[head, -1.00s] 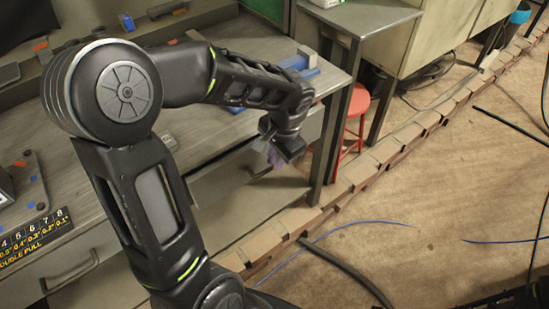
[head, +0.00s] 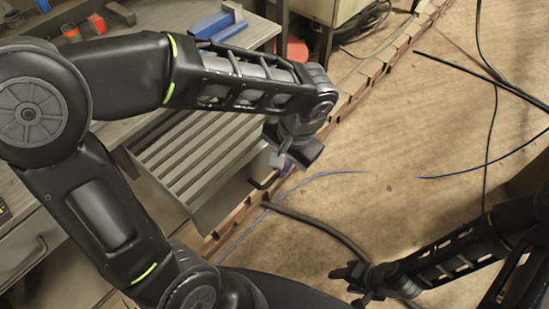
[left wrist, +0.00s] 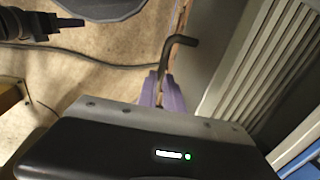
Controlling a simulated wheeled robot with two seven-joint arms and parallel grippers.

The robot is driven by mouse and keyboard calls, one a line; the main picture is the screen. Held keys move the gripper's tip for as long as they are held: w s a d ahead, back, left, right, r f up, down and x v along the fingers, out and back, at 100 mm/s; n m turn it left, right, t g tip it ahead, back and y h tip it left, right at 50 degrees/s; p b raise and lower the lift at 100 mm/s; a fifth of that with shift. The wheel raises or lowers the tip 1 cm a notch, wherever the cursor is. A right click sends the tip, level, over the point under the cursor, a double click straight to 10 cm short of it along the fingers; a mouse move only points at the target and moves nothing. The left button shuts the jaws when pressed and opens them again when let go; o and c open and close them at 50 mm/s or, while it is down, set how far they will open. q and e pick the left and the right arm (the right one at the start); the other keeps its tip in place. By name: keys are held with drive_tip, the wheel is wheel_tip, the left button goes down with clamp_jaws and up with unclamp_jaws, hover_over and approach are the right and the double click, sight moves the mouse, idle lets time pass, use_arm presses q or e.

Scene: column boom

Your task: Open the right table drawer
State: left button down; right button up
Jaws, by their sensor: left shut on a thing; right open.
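The right table drawer (head: 200,150) stands pulled out from under the table, and its ribbed inside shows from above. Its dark bar handle (head: 262,183) is at the front panel; it also shows in the left wrist view (left wrist: 180,43). My left gripper (head: 286,166) is at the handle. In the left wrist view, its purple fingers (left wrist: 163,92) are shut on the near part of the handle; the exact contact is partly hidden. My right gripper (head: 358,280) is open and empty above the floor at the lower right, away from the drawer.
The tabletop (head: 262,32) holds a blue block (head: 212,25) and small parts. A second drawer handle (head: 25,258) is at the lower left. A red stool (head: 297,49) stands behind my left arm. Cables (head: 320,228) lie on the floor beyond a brick edge.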

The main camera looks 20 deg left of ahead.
use_arm(q)
drive_tip(key=c, duration=1.5)
unclamp_jaws()
wheel_tip(320, 180, up, 8)
drive_tip(key=d, duration=0.1)
drive_tip(key=shift+s+d+f+p, duration=0.15)
drive_tip(key=shift+d+p, duration=0.05)
drive_tip(key=shift+p, duration=0.25)
